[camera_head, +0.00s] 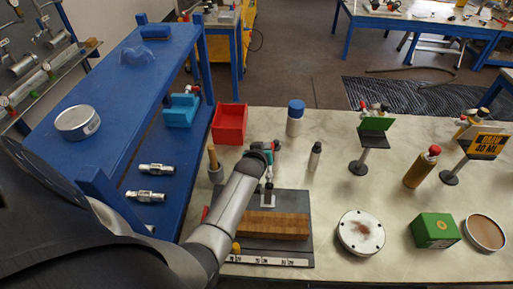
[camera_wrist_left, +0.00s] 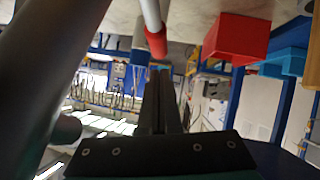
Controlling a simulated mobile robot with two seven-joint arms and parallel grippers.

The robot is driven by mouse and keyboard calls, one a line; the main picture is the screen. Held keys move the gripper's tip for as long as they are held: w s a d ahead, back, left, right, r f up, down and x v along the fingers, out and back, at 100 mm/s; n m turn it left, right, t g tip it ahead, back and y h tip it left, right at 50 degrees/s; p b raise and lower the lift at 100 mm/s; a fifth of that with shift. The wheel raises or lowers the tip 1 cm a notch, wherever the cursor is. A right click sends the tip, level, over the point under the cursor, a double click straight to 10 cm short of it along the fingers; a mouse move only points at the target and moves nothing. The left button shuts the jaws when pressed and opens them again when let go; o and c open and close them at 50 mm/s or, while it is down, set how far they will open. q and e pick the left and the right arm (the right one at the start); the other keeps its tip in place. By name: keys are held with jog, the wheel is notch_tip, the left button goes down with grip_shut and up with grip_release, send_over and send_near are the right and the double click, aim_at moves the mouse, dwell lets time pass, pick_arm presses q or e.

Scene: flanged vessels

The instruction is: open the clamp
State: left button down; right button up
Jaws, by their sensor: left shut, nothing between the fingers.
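The clamp (camera_head: 268,199) is partly seen in the head view as a pale metal fitting at the back of a dark board, behind a wooden block (camera_head: 272,224). My arm covers part of it, so I cannot tell its lever's position. My left gripper (camera_head: 269,184) is just above this fitting, and I cannot tell whether it touches. In the left wrist view its dark fingers (camera_wrist_left: 161,78) are together and empty. A pale rod with a red sleeve (camera_wrist_left: 156,42) stands beyond the fingertips there; I cannot tell whether it belongs to the clamp. My right gripper is out of view.
The dark board (camera_head: 305,256) lies on the pale bench. A red bin (camera_head: 229,122) and a blue-capped bottle (camera_head: 295,120) stand behind it, with a small grey bottle (camera_head: 315,156) to the right. A round flanged lid (camera_head: 361,233) lies further right. A blue shelf (camera_head: 115,95) stands left.

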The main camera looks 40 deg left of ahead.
pick_arm(q)
jog(key=r+p+v, duration=0.1)
jog(key=p+v, duration=0.1)
jog(key=v, duration=0.9)
jog(key=shift+w+a+r+p, duration=0.3)
jog(key=shift+a+r+p, duration=0.05)
jog(key=shift+r, duration=0.05)
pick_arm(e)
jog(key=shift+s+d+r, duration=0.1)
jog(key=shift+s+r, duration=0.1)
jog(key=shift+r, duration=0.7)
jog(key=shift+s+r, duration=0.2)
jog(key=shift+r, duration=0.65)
pick_arm(q)
jog(key=shift+s+d, duration=0.1)
